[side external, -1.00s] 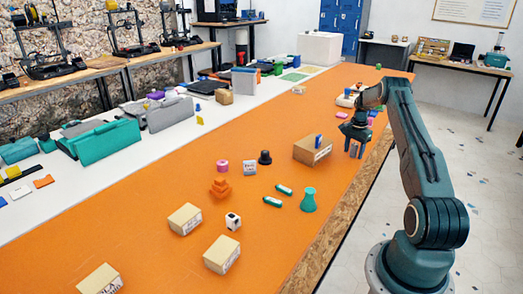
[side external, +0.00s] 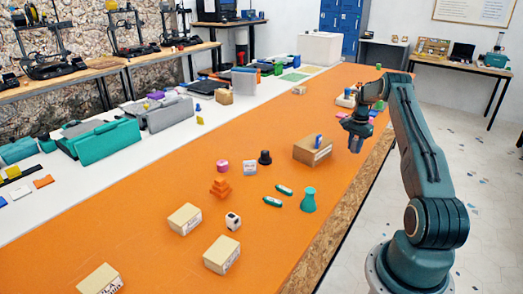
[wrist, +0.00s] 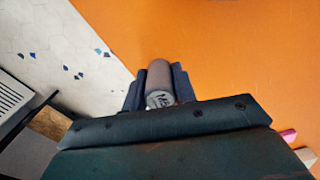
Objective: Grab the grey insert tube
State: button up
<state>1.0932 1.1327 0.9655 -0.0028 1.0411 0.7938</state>
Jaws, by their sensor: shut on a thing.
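My gripper (side external: 355,143) is above the right edge of the orange table, just right of a cardboard box. In the wrist view my gripper (wrist: 160,90) is shut on a grey tube (wrist: 159,78), which lies between the two dark fingers with a marked round end facing the camera. In the side view the tube is too small and too covered by the fingers to make out clearly.
The cardboard box (side external: 313,150) has a small blue item (side external: 318,141) at it. A teal flask-shaped piece (side external: 308,200), teal tubes (side external: 272,201) and an orange stepped piece (side external: 220,187) stand nearer. The table's right edge (side external: 345,220) drops to the tiled floor.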

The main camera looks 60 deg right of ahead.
aim_at(356, 139)
notch_tip(356, 139, up, 18)
dwell(0.5)
dwell(0.5)
